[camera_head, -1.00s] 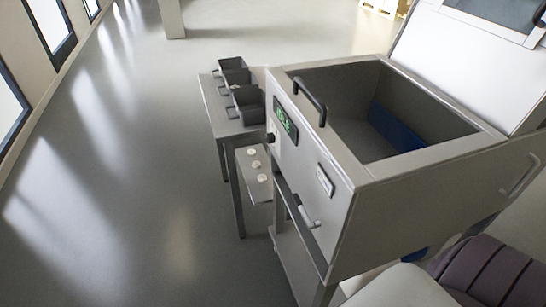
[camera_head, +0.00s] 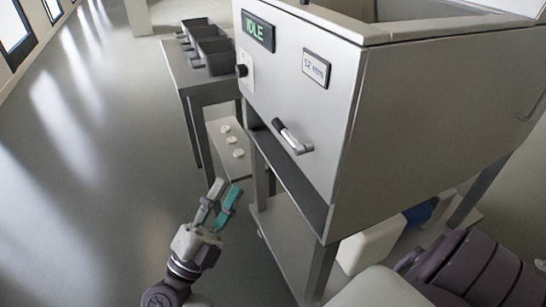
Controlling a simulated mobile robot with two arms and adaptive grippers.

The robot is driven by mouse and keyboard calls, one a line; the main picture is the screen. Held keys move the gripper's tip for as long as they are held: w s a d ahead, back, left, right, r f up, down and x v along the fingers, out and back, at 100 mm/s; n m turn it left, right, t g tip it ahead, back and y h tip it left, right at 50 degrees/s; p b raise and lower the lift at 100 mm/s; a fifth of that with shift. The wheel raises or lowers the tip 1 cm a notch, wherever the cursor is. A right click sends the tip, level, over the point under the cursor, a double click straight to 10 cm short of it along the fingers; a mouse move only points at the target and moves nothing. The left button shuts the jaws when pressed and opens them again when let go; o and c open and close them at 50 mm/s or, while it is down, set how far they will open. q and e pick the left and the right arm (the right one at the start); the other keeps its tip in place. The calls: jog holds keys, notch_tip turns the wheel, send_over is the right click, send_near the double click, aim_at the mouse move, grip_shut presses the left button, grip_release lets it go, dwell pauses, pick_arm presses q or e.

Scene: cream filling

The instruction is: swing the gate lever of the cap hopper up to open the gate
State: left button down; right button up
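The cap hopper (camera_head: 420,110) is a large grey metal box, open on top, with a green "IDLE" display (camera_head: 257,31) on its front face. The gate lever (camera_head: 290,137) sits low on that face, a short silver bar with a black grip at its upper left end and its mount at the lower right. The gate itself is not visible.
A side table (camera_head: 186,82) holds several dark bins (camera_head: 213,56) behind the hopper. White round pieces (camera_head: 232,140) lie on a lower shelf. The floor at left is clear.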

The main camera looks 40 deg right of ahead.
aim_at(286, 135)
jog(key=w+d+r+m+g, duration=0.1)
jog(key=d+r, duration=0.6)
jog(key=d, duration=0.5)
jog(key=shift+w+d+m+g, duration=0.15)
jog(key=shift+w+m+g, duration=0.15)
jog(key=shift+g, duration=0.1)
jog(key=shift+c, duration=0.3)
grip_shut()
